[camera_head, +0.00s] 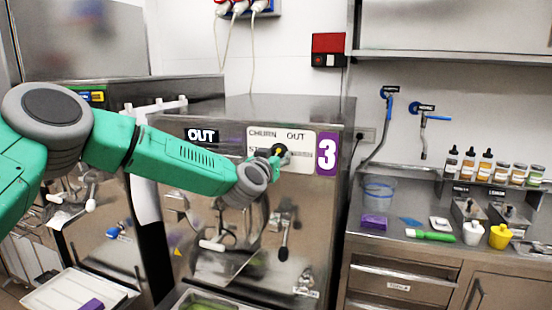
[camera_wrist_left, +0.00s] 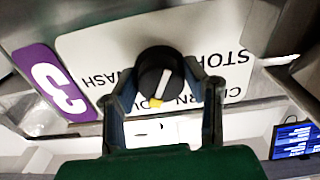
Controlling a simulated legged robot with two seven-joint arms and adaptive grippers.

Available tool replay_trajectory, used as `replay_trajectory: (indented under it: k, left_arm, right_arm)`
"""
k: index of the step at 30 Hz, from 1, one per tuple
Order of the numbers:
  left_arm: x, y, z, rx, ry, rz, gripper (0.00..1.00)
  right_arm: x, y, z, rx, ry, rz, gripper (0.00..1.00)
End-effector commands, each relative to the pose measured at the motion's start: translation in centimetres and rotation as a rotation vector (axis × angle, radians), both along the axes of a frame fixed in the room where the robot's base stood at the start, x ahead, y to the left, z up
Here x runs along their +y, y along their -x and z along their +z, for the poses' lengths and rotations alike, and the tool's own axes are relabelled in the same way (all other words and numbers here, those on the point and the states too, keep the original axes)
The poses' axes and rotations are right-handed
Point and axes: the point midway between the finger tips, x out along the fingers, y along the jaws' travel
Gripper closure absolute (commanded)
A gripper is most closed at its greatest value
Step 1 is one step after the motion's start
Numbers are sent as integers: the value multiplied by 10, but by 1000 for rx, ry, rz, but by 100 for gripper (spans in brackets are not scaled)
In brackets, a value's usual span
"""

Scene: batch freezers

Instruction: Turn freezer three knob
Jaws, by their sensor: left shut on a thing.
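The freezer three knob (camera_wrist_left: 160,75) is round and black with a white pointer line and a yellow mark. It sits on a white label plate (camera_wrist_left: 95,50) with words such as CHURN, OUT and STORE. My left gripper (camera_wrist_left: 163,92) has one finger on each side of the knob and is shut on it. In the head view the knob (camera_head: 279,151) is partly hidden by my left gripper (camera_head: 274,160), in front of freezer three (camera_head: 225,107). A purple plate with a white 3 (camera_head: 327,153) is right of the label. My right gripper is not in view.
Levers and a spout stick out of the freezer front below the knob. Another freezer (camera_head: 95,225) stands at the left.

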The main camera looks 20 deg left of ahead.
Motion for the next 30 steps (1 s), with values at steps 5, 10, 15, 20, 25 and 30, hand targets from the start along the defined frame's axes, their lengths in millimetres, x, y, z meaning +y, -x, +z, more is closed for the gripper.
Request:
replay_trajectory:
  k: [5, 10, 15, 20, 25, 30]
  left_arm:
    - [3, -1, -1, -1, 66, 6, 89]
    - [3, -1, -1, 1, 183, 6, 89]
    - [2, -1, -1, 6, 337, 5, 89]
    - [2, -1, -1, 11, 491, 5, 89]
    - [3, -2, -1, 16, 654, 7, 89]
    - [3, -2, 0, 22, 816, 7, 89]
  right_arm:
    - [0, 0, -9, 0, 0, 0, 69]
    - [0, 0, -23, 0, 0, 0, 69]
    - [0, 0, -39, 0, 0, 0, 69]
    - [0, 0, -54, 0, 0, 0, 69]
    - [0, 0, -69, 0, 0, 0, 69]
    - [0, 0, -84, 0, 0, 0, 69]
